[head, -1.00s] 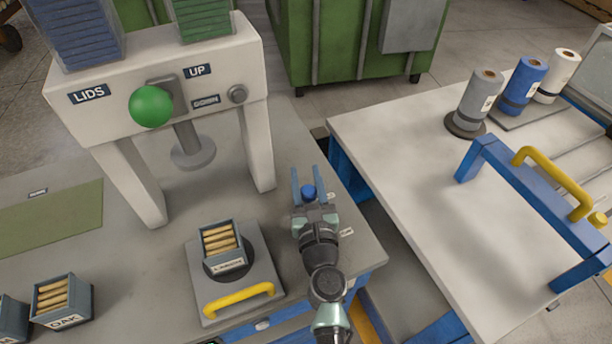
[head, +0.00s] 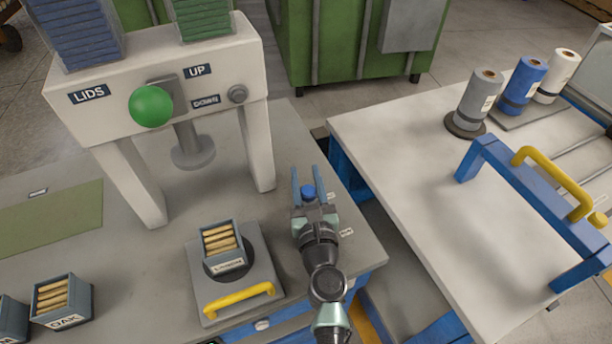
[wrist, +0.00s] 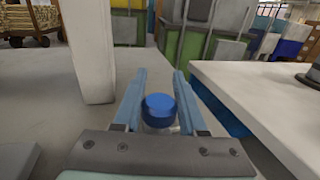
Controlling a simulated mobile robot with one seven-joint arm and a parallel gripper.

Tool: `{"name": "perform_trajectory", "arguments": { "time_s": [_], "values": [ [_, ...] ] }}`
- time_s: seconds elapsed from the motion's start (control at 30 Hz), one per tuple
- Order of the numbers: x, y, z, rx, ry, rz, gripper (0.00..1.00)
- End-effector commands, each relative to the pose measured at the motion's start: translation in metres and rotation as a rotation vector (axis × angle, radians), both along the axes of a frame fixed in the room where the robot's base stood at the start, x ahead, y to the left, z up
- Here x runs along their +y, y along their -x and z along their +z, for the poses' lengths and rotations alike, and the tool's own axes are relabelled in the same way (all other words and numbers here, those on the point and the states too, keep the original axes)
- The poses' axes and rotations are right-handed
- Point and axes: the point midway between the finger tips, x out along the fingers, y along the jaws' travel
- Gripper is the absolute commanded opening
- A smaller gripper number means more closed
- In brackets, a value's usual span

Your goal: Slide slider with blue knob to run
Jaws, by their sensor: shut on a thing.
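The blue knob (head: 308,191) of the slider stands on the grey table, right of the white press frame. My gripper (head: 308,180) is shut on the knob, with one blue finger on each side. In the wrist view the knob (wrist: 160,110) sits between the fingers near the palm of my gripper (wrist: 160,88). Small white labels lie beside the slider, one (head: 346,232) right of my wrist; their words are too small to read. The slider's track is mostly hidden under my gripper.
The press (head: 160,90) with a green ball stands to the left. A grey plate with a yellow handle (head: 238,295) carries a box of wooden pegs (head: 223,243). A white table (head: 420,170) with a blue frame stands to the right, across a gap.

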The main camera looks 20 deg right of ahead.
Motion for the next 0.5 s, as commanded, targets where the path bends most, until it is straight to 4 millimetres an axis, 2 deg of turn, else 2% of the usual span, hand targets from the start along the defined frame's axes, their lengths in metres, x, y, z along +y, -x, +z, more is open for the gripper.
{"name": "perform_trajectory", "arguments": {
  "time_s": [0.27, 0.37, 0.5],
  "values": [
    [0.000, 0.005, 0.000, 0.001, -0.001, 0.000, 0.00],
    [-0.001, 0.021, -0.001, 0.001, -0.002, -0.002, 0.00],
    [-0.002, 0.051, -0.002, 0.003, -0.004, -0.004, 0.00]
  ]
}}
